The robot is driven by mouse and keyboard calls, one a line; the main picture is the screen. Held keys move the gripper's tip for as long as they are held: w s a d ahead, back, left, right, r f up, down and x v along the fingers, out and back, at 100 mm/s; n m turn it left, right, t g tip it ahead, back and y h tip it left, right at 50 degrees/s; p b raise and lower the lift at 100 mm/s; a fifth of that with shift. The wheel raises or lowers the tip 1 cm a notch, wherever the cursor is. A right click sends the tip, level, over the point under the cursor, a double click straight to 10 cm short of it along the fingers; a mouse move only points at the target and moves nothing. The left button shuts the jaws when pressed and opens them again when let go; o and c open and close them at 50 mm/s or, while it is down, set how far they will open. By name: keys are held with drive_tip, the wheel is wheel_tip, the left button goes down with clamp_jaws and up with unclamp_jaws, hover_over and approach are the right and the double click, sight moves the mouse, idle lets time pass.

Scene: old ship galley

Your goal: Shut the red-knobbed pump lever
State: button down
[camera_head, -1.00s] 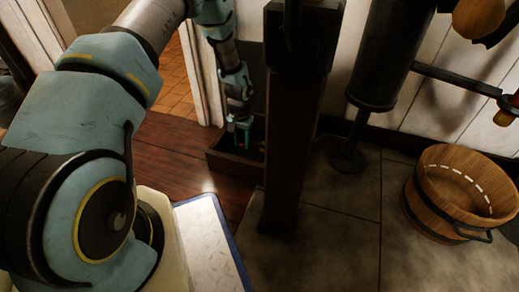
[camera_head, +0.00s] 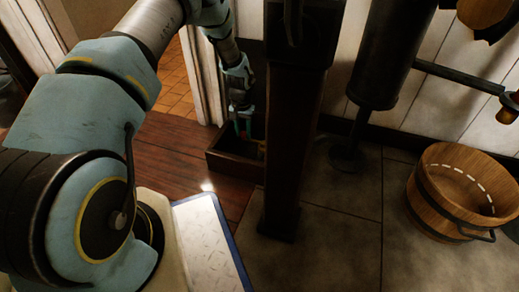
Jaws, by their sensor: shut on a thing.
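My gripper (camera_head: 243,129) is at the end of my arm, low over a shallow wooden box on the floor (camera_head: 224,160). Its teal fingers are small and dark in the picture. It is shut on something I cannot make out. A small yellowish thing (camera_head: 261,149) shows in the box beside the fingers, partly hidden by the post. A black pump cylinder (camera_head: 385,55) hangs at the upper right. A dark bar (camera_head: 450,78) runs from it to a reddish-orange knob (camera_head: 508,113) at the right edge, cut off by the frame. My gripper is well left of this knob.
A dark upright post (camera_head: 293,140) stands between my gripper and the pump. A wooden bucket (camera_head: 445,220) stands on the tiles at the right. The tiled floor (camera_head: 340,230) between post and bucket is clear. A white door frame (camera_head: 203,75) is behind my forearm.

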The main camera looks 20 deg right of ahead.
drive_tip(key=c, duration=0.6)
unclamp_jaws()
drive_tip(key=shift+s+d+f, duration=0.15)
drive_tip(key=shift+d+f, duration=0.1)
drive_tip(key=shift+f, duration=0.05)
drive_tip(key=o, duration=0.3)
drive_tip(key=shift+r+p, duration=0.55)
drive_tip(key=shift+o, duration=0.3)
wheel_tip(320, 180, up, 10)
drive_tip(key=p, duration=0.8)
drive_tip(key=shift+a+r, duration=0.15)
